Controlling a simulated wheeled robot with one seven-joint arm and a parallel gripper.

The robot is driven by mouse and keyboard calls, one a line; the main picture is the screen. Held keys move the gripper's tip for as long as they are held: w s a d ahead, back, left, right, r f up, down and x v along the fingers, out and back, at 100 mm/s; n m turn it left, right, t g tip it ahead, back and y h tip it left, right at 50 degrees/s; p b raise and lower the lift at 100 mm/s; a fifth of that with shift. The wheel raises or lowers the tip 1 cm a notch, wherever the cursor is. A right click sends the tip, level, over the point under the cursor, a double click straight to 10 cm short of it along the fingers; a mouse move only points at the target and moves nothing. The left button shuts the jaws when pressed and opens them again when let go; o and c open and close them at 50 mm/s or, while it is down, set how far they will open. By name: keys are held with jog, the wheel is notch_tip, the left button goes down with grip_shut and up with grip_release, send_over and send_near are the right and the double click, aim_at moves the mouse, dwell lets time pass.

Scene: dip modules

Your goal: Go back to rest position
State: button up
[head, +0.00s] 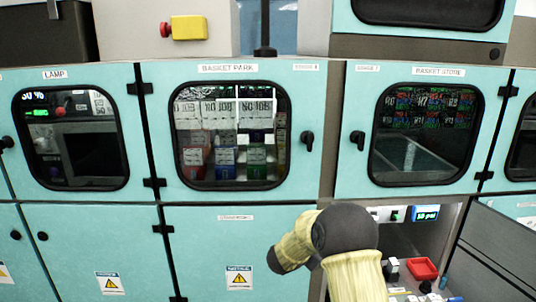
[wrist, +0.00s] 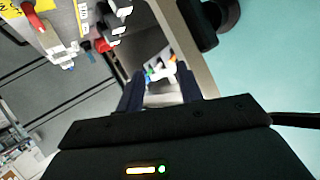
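My gripper (wrist: 161,85) shows in the wrist view with its two dark fingers apart and an open gap between them. Nothing is visibly held. Small coloured and white parts show beyond the gap, too small to make out. In the head view my arm rises at the bottom, right of the middle, in front of the teal cabinets. My gripper itself cannot be seen there.
Windowed doors marked LAMP (head: 66,140), BASKET PARK (head: 230,135) and BASKET STORE (head: 425,133) are closed. An open recess at lower right holds a small display (head: 426,213), a red tray (head: 422,267) and knobs. A yellow box with a red button (head: 188,27) is above.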

jog(key=s+a+r+n+y+p, duration=0.4)
jog(key=s+r+n+y, duration=0.4)
jog(key=s+r, duration=0.15)
jog(key=s+d+n+g+p, duration=0.1)
jog(key=s+n+g, duration=0.1)
jog(key=s, duration=1)
jog(key=s+d+n+g+p, duration=0.2)
jog(key=s+g, duration=0.3)
jog(key=s, duration=0.8)
jog(key=shift+d+y, duration=0.25)
jog(key=shift+y, duration=0.15)
jog(key=shift+w, duration=0.1)
